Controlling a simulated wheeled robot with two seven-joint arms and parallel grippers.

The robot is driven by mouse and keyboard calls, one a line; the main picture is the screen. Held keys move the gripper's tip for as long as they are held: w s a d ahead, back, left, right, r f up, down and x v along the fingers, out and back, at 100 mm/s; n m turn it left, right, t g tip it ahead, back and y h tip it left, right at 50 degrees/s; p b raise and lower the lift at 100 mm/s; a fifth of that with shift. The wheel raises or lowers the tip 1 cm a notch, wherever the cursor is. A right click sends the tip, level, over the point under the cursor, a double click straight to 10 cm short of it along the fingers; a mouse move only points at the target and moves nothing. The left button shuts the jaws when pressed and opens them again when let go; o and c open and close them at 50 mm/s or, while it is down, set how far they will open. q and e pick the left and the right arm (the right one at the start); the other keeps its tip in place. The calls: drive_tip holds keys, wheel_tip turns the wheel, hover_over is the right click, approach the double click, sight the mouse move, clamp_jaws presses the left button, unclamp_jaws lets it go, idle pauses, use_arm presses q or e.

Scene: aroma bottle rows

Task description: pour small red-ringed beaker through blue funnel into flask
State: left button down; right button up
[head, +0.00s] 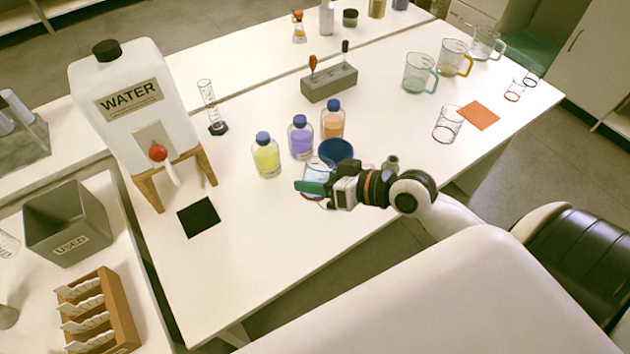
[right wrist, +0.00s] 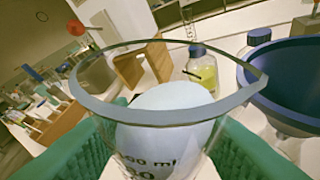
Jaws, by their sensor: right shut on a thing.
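My right gripper (head: 316,188) is shut on a clear glass beaker (head: 319,165), which it holds just in front of the blue funnel. A touch of red shows low on this beaker. In the right wrist view the beaker (right wrist: 165,117) sits between the green fingers, its rim open upward, with volume print on its wall. A pale oval shape shows in or through the glass. The blue funnel (head: 337,149) is just behind the beaker, and at the right in the right wrist view (right wrist: 290,88). My left gripper is not in view.
A water tank (head: 135,75) on a wooden stand is at left. Another beaker (head: 447,125) stands near an orange mat (head: 479,115). The table front (head: 260,265) is clear.

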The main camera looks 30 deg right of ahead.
sight(321, 159)
drive_tip(key=shift+w+d+r+m+p, duration=0.15)
drive_tip(key=shift+d+r+m+p, duration=0.1)
drive_tip(key=shift+r, duration=0.4)
drive_tip(key=shift+w+d+r+m+p, duration=0.15)
drive_tip(key=shift+r+p, duration=0.1)
drive_tip(key=shift+r, duration=0.35)
drive_tip(key=shift+w+d+r+m+g+y, duration=0.15)
drive_tip(key=shift+d+r+m+y, duration=0.15)
drive_tip(key=shift+r, duration=0.25)
drive_tip(key=shift+w+d+r+m+g+y, duration=0.15)
drive_tip(key=shift+r+m+y, duration=0.2)
drive_tip(key=shift+r, duration=0.2)
drive_tip(key=shift+d+r+m+y, duration=0.1)
drive_tip(key=shift+r+m+y, duration=0.15)
drive_tip(key=shift+m, duration=0.1)
drive_tip(key=shift+f+m, duration=0.2)
drive_tip(key=shift+m, duration=0.1)
drive_tip(key=shift+r, duration=0.1)
drive_tip(key=shift+f+m+g+y, duration=0.3)
drive_tip(key=shift+m+y, duration=0.1)
drive_tip(key=shift+y, duration=0.1)
drive_tip(key=shift+r+m+y+p, duration=0.3)
drive_tip(key=shift+r+m+p, duration=0.1)
drive_tip(key=shift+m+p, duration=0.25)
idle(2.3)
drive_tip(key=shift+f, duration=0.1)
idle(1.4)
